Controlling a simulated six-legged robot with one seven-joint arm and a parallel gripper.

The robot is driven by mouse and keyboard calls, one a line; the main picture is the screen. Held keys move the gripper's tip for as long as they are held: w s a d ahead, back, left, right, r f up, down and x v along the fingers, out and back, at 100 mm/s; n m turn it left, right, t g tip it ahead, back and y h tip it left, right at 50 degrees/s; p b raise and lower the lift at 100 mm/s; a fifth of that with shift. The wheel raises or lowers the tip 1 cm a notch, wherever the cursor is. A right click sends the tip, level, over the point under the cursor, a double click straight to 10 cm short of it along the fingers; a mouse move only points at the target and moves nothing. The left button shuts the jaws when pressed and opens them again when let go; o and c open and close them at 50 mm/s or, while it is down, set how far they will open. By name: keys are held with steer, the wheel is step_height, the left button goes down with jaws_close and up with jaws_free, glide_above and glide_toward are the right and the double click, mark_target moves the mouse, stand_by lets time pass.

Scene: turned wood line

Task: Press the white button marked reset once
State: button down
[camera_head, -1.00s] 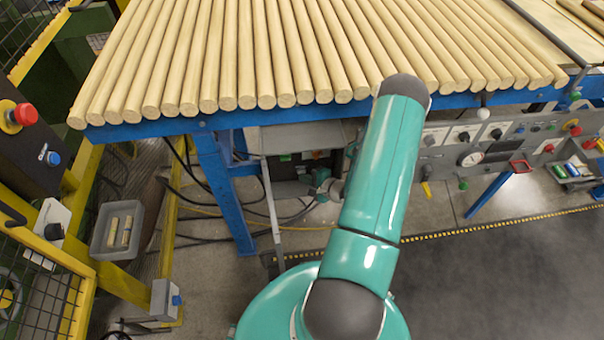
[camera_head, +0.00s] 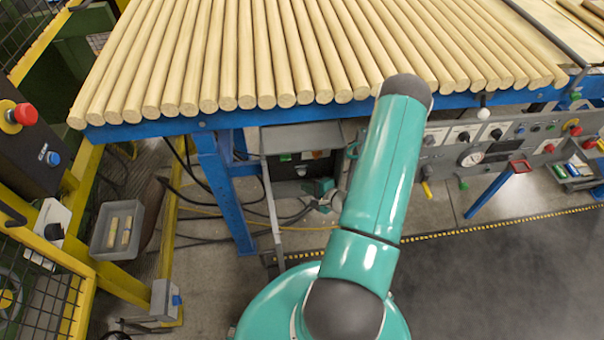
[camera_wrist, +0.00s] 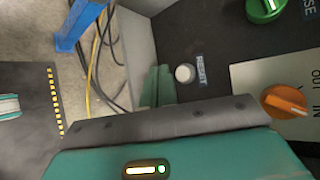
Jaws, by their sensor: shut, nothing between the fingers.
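The white reset button (camera_wrist: 185,73) is a small round cap on a dark panel (camera_wrist: 190,35) in the wrist view. A label reading RESET (camera_wrist: 201,70) is right beside it. My gripper (camera_wrist: 158,86) shows as teal fingers, shut and empty, close to the left of the button in the picture. I see a gap between them in the picture; depth is hard to judge. In the head view my gripper (camera_head: 322,188) is small, below the table edge in front of the control box (camera_head: 300,137). A pale spot there seems to be the button (camera_head: 301,171).
A green knob (camera_wrist: 266,8) and an orange selector (camera_wrist: 285,102) share the panel. Wooden rods (camera_head: 260,50) lie on the blue-framed table above. A blue leg (camera_head: 222,190) and hanging cables (camera_head: 190,175) stand left of the box. Open floor (camera_head: 480,270) lies to the right.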

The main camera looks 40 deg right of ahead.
steer(key=shift+s+a, duration=0.75)
steer(key=shift+s, duration=0.3)
